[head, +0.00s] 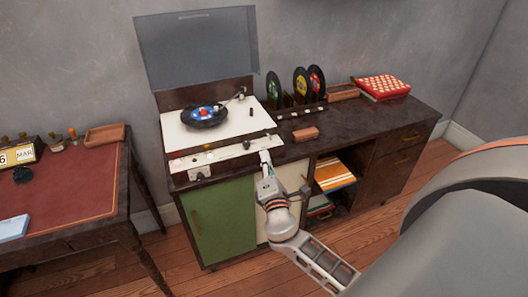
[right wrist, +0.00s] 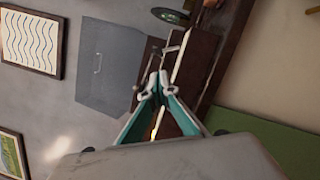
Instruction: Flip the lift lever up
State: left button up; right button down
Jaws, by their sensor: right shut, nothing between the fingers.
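The record player (head: 180,135) has a cream deck with a black record (head: 205,115) on it and a tonearm (head: 238,94) at the deck's back right. A front panel (head: 225,152) carries several small knobs. The lift lever is too small for me to tell apart from the other controls. My right gripper (head: 265,157) is shut and empty, at the right end of the front panel. In the right wrist view, its fingertips (right wrist: 154,88) meet in front of the dark player edge. I cannot tell whether they touch a control. My left gripper is out of view.
The raised lid (head: 198,45) stands behind the deck. Records in a rack (head: 300,85) and a brown box (head: 305,134) are to the right on the cabinet. A green door (head: 225,220) is below the panel. A red-topped desk (head: 75,185) stands at left.

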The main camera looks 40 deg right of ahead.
aim_at(261, 147)
jog(key=x, duration=0.8)
jog(key=shift+w+d, duration=0.1)
jog(key=shift+w, duration=0.15)
jog(key=shift+p, duration=0.3)
